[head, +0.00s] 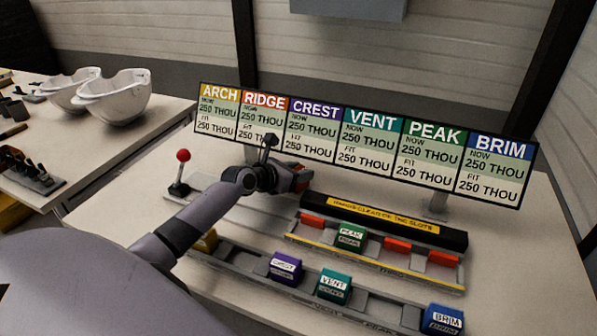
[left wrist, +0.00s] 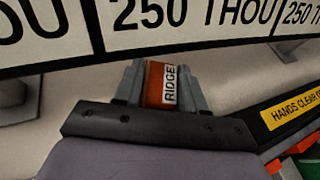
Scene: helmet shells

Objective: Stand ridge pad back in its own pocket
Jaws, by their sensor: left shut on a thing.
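My left gripper (head: 298,178) is shut on the ridge pad, an orange-red block with a white RIDGE label. The ridge pad (left wrist: 155,84) sits between the two grey fingers in the left wrist view, its label turned sideways. The gripper is above the table, left of the black slot unit and in front of the sign board. The front pad rack (head: 243,256) has an empty stretch between the yellow pad (head: 206,240) and the purple crest pad (head: 286,267). My right gripper is not in view.
The teal vent pad (head: 334,286) and blue brim pad (head: 443,319) stand in the rack. The green peak pad (head: 350,235) sits in the slot unit (head: 384,219). A red-knobbed lever (head: 182,157) stands at left. The sign board (head: 365,145) stands behind.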

